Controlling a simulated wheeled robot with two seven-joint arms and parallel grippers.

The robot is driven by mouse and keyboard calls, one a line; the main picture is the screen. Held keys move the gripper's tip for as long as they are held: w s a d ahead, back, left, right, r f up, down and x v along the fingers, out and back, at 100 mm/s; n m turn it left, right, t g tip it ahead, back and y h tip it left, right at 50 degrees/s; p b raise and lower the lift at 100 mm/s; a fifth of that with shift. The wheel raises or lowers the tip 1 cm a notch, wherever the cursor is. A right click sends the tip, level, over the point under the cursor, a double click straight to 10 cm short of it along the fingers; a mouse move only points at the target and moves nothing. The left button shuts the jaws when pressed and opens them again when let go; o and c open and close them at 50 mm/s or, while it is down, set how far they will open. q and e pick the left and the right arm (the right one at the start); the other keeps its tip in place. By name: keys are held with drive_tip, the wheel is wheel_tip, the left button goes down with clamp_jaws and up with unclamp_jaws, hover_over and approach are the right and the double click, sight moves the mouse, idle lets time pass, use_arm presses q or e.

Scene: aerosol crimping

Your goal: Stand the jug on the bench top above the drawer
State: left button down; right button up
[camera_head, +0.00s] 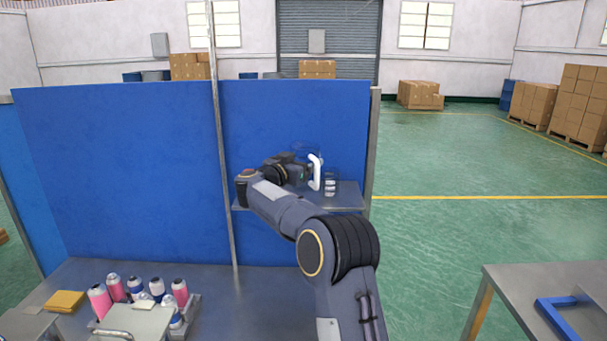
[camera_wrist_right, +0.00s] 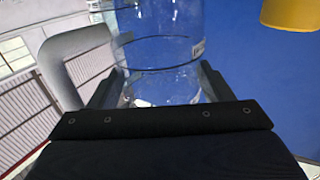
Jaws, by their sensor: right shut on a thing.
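The jug is clear, with a thick white handle (camera_head: 316,172), and is in the head view at the back shelf. In the right wrist view its clear body (camera_wrist_right: 160,60) stands between the fingers, with the handle (camera_wrist_right: 75,60) on the left. My right gripper (camera_head: 299,171) is shut on the jug; its fingers (camera_wrist_right: 158,82) flank the body in the wrist view. The arm hides part of the shelf, and I cannot tell whether the jug touches it. My left gripper is out of view. No drawer front can be made out.
A small clear container (camera_head: 330,184) stands on the shelf (camera_head: 350,197), close right of the jug. A blue partition (camera_head: 130,170) rises behind. A metal bench (camera_head: 510,285) with a blue bracket (camera_head: 556,318) is at right.

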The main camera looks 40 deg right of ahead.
drive_tip(key=shift+d+f, duration=0.15)
drive_tip(key=shift+f, duration=0.8)
drive_tip(key=shift+d+f, duration=0.15)
drive_tip(key=shift+f, duration=0.8)
drive_tip(key=shift+f, duration=0.15)
drive_tip(key=o, duration=1.3)
drive_tip(key=shift+p, duration=0.3)
drive_tip(key=b+v, duration=0.3)
drive_tip(key=v, duration=0.9)
